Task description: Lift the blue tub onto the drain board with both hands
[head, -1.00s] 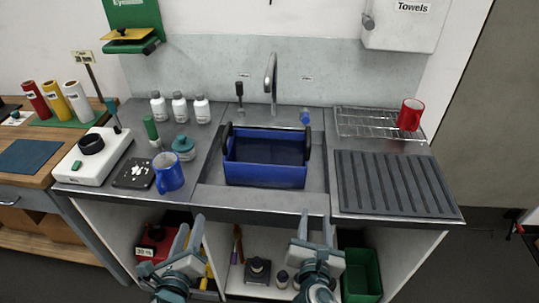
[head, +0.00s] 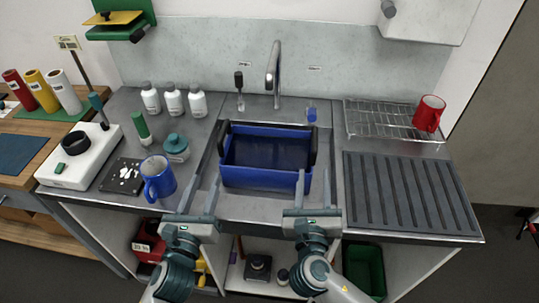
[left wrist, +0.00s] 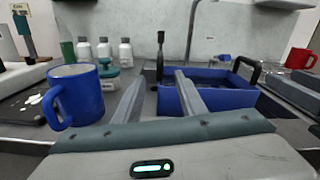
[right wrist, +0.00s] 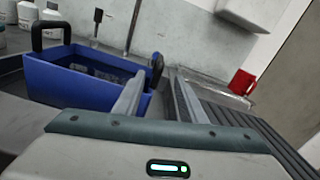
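The blue tub (head: 262,178) sits in the sink, with a black handle at each end and dark contents that look like liquid. It also shows in the left wrist view (left wrist: 212,98) and the right wrist view (right wrist: 75,85). The ribbed grey drain board (head: 405,190) lies to the right of the sink, bare. My left gripper (head: 203,190) is open and empty, in front of the tub's left side. My right gripper (head: 302,188) is open and empty, in front of the tub's right end. Neither visibly holds a handle.
A blue mug (head: 158,178) stands near the left gripper, beside a green-lidded jar (head: 176,148). White bottles (head: 174,100) stand behind. A tap (head: 275,70) rises behind the tub. A wire rack (head: 385,120) with a red mug (head: 429,113) is beyond the drain board.

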